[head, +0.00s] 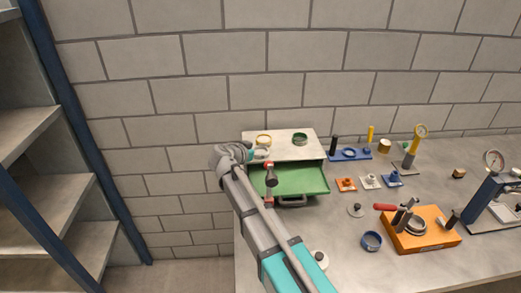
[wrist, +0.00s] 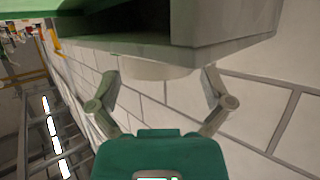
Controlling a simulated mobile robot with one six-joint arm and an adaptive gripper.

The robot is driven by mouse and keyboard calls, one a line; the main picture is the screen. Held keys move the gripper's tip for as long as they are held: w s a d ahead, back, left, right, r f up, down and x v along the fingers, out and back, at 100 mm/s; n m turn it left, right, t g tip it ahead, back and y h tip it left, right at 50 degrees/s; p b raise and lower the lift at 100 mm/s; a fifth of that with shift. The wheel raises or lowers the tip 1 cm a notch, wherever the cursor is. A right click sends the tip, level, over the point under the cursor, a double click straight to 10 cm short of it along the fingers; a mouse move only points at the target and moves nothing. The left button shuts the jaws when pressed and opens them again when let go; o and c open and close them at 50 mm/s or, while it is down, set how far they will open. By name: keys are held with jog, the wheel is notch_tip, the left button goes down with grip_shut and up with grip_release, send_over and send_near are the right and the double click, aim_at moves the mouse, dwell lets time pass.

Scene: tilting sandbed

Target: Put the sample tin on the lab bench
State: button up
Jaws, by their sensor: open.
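A pale round tin (head: 261,154), which looks like the sample tin, is at the left part of the white top of a small cabinet (head: 284,149). In the wrist view a pale round body (wrist: 158,70) shows between my fingers, partly hidden by the cabinet edge. My gripper (wrist: 160,92) is open, one finger on each side of it; I cannot tell whether they touch it. In the head view my gripper (head: 254,156) is at the cabinet's left side, mostly hidden by my wrist. The lab bench (head: 335,225) is grey and lies below.
The cabinet's green drawer (head: 305,180) stands open, with a red-and-grey piece (head: 270,178) near it.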

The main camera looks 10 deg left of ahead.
jog(key=p+v, duration=0.3)
jog(key=v, duration=0.7)
jog(key=shift+s+p, duration=0.3)
jog(key=shift+p, duration=0.1)
jog(key=shift+a+r, duration=0.15)
jog(key=shift+c, duration=0.3)
